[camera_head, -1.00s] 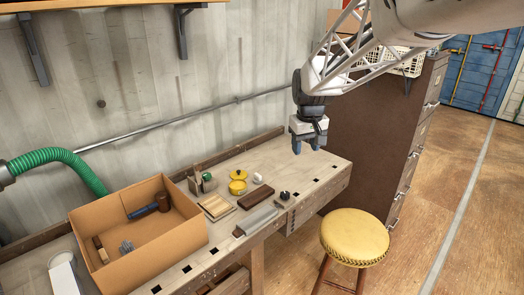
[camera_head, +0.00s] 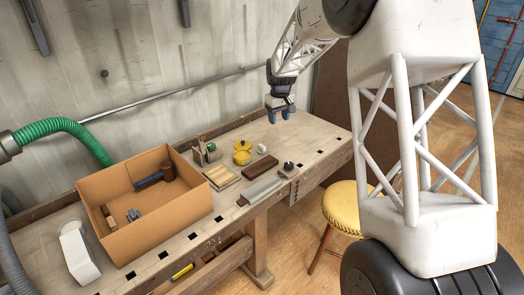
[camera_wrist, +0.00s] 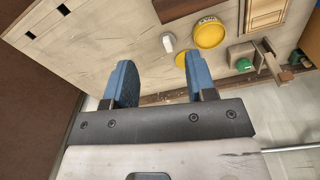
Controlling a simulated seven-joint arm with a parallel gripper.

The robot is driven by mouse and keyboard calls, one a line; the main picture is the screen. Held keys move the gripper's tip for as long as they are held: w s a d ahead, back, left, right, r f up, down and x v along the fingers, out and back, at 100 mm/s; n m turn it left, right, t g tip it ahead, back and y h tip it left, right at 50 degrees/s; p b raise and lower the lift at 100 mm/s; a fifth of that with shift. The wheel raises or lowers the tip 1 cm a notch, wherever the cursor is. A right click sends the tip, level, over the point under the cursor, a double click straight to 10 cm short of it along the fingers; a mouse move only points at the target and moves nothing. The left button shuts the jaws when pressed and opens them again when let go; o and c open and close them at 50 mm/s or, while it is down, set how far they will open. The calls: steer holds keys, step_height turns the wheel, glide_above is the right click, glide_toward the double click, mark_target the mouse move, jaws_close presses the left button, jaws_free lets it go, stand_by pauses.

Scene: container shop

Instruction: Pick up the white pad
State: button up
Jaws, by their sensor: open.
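The white pad (camera_head: 262,148) is a small pale piece lying on the workbench, beside the yellow tins, in the head view. In the wrist view it (camera_wrist: 168,42) lies beyond my fingertips, left of the larger yellow tin. My gripper (camera_head: 281,113) hangs above the back right part of the bench, up and to the right of the pad in the head view. In the wrist view its two blue fingers (camera_wrist: 162,78) are spread apart with nothing held between them.
Yellow tin (camera_head: 242,157), yellow lid (camera_head: 242,145), dark brown block (camera_head: 260,168), small black-topped piece (camera_head: 288,167) and green-cored dispenser (camera_head: 207,152) stand close by. A cardboard box (camera_head: 165,222) with a hammer fills the left. The bench's right end is clear; a yellow stool (camera_head: 345,207) stands before it.

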steer(key=n, duration=0.2)
glide_above(262, 145)
steer(key=shift+g, duration=0.3)
steer(key=f, duration=1.4)
steer(key=shift+s+a, duration=0.1)
steer(key=shift+s, duration=0.15)
steer(key=shift+f, duration=1.3)
steer(key=shift+w+f, duration=0.15)
steer(key=shift+f, duration=2.45)
jaws_close()
steer(key=shift+r, duration=0.1)
